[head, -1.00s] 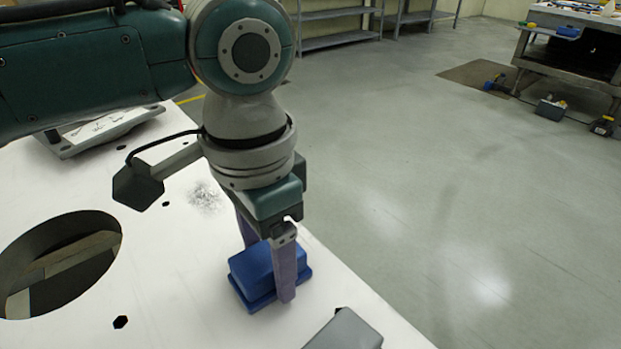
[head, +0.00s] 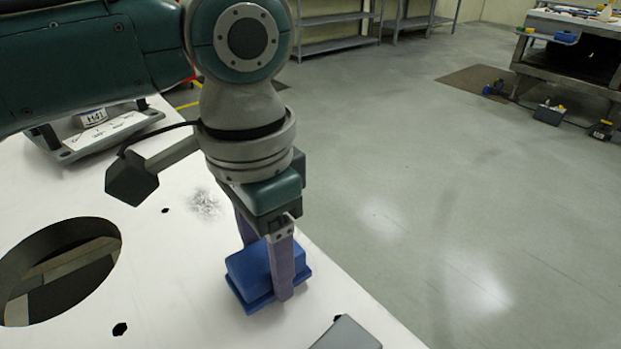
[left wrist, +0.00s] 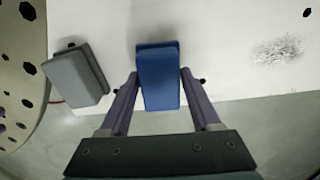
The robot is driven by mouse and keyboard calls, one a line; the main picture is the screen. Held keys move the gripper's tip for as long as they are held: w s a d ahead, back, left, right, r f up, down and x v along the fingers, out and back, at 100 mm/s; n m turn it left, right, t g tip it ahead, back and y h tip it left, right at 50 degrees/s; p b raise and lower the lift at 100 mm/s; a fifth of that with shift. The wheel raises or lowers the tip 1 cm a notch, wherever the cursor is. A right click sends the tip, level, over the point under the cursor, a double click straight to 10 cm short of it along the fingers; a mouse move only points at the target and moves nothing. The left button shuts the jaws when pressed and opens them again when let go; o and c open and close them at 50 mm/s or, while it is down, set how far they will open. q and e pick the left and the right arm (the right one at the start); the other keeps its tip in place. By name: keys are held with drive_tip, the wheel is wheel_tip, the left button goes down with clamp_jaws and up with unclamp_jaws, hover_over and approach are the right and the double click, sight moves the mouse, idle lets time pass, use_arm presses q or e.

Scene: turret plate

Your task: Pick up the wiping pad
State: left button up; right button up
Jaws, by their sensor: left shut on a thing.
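The wiping pad (head: 251,275) is a blue block with a wider base, on the white plate near its right edge. My left gripper (head: 262,279) reaches down over it, with one purple finger on each side. In the left wrist view the pad (left wrist: 158,80) sits between the two fingers of the left gripper (left wrist: 158,88), which is shut on it. I cannot tell whether the pad's base touches the plate. My right gripper is not in view.
The white plate (head: 180,270) has a large round hole (head: 60,270) at left and a dark speckled smudge (head: 204,204). A grey block (head: 346,334) lies near the front edge. A tray (head: 95,138) stands at the back left. Open floor lies to the right.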

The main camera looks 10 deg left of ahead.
sight(264, 255)
use_arm(q)
wheel_tip(264, 255, up, 19)
drive_tip(key=p, duration=0.2)
drive_tip(key=shift+p, duration=0.35)
drive_tip(key=shift+f, duration=0.1)
drive_tip(key=o, duration=0.9)
drive_tip(key=c, duration=0.7)
